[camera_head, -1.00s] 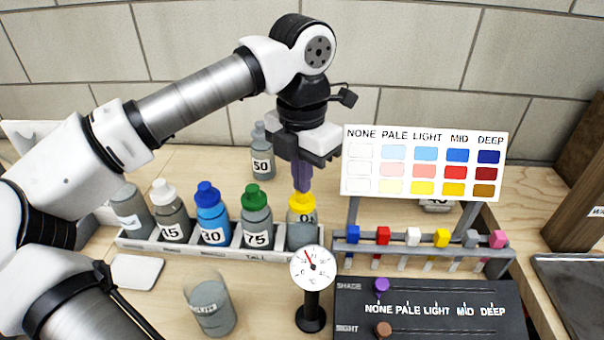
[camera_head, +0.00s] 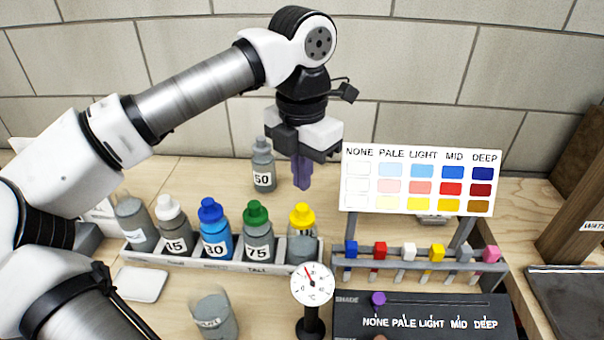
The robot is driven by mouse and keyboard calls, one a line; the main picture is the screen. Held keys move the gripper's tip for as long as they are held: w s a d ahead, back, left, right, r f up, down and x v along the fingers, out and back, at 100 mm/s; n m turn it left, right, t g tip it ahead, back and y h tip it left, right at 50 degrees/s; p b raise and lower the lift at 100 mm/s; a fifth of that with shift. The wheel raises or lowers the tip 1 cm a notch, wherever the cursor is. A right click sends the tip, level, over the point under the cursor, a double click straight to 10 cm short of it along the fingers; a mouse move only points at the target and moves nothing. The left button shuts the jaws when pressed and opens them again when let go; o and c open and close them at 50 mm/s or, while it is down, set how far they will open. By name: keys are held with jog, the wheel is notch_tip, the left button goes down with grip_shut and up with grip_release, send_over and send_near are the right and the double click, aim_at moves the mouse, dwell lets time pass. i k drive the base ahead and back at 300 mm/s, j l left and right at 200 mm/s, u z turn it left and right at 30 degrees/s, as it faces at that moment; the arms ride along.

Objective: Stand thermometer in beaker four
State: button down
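The thermometer (camera_head: 312,285) has a round white dial with a red needle on a black stand, and stands at the front centre. No beaker clearly marked four shows. A grey cup-like container with an unreadable label (camera_head: 214,315) stands to the left of the thermometer. My gripper (camera_head: 302,185) points down above and behind the yellow-capped bottle (camera_head: 302,235). Its purple-grey fingers look close together, and I cannot tell if anything is between them.
A grey rack (camera_head: 190,261) holds several bottles with coloured caps. A grey bottle marked 50 (camera_head: 263,165) stands behind. A colour chart (camera_head: 420,180) rises above a rack of coloured-top sticks (camera_head: 420,263). A black shade panel (camera_head: 430,314) lies front right. A white pad (camera_head: 141,283) lies front left.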

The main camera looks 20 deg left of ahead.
aim_at(312, 283)
jog(key=k, duration=1)
